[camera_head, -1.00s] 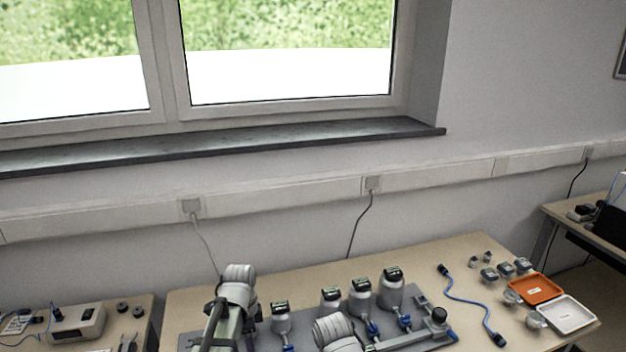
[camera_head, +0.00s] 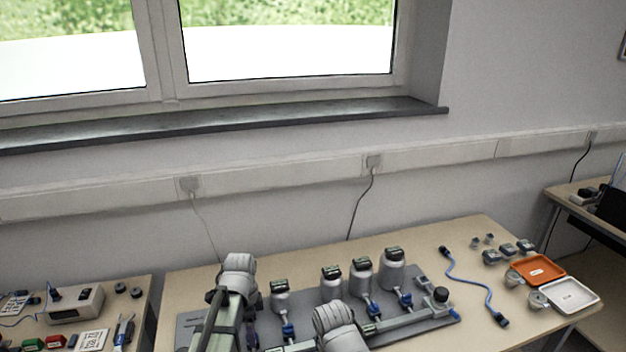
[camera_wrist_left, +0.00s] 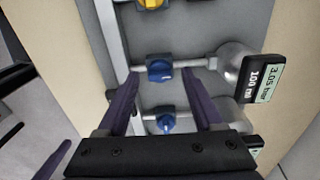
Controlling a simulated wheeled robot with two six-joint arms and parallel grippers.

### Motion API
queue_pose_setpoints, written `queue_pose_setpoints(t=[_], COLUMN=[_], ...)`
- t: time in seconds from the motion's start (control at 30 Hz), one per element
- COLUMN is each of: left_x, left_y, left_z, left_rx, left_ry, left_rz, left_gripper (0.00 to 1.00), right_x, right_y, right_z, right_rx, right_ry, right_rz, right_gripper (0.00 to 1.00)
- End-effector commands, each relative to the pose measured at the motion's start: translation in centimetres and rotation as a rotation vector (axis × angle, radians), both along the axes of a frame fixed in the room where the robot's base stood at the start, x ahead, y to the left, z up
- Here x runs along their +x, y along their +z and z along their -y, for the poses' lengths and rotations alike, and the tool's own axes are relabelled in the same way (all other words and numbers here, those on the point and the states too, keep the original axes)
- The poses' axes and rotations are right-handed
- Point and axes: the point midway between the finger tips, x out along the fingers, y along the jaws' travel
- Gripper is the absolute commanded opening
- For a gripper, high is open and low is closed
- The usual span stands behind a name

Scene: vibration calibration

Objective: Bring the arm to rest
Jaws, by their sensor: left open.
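My left gripper (camera_wrist_left: 160,78) is open in the left wrist view, its two dark fingers apart above the grey plate. Between and beyond the fingertips is a blue valve (camera_wrist_left: 159,70) on a metal pipe; I cannot tell whether they touch. A second blue valve (camera_wrist_left: 166,122) shows between the fingers, closer to the gripper body. The pipe leads to a metal vessel with a dark digital gauge (camera_wrist_left: 262,80). In the head view my grey arm links (camera_head: 238,275) stand over the plate's front left; the left fingertips cannot be made out there. My right gripper is not seen.
Several metal vessels, including a large one (camera_head: 393,272), stand on the grey plate (camera_head: 424,325). A blue cable (camera_head: 470,282), an orange tray (camera_head: 538,270) and a white tray (camera_head: 570,294) lie on the right. A side table (camera_head: 135,305) with instruments adjoins at left.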

Motion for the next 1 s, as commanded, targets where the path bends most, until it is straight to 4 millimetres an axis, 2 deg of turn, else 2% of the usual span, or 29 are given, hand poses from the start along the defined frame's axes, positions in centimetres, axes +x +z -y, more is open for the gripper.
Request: queue_pose_setpoints(t=[0.03, 0.1, 1.0], left_x=[0.01, 0.0, 0.0], left_y=[-1.14, -0.33, -0.33], left_z=[0.0, -0.01, 0.0], left_rx=[0.0, 0.0, 0.0], left_ry=[0.006, 0.088, 1.02], left_rz=[0.0, 0.0, 0.0], left_gripper=[0.68, 0.68, 0.68], right_x=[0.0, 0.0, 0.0], right_y=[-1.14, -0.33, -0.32], right_z=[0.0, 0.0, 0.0], right_rx=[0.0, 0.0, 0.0], right_ry=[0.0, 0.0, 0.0], right_rz=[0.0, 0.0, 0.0], right_gripper=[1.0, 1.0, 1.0])
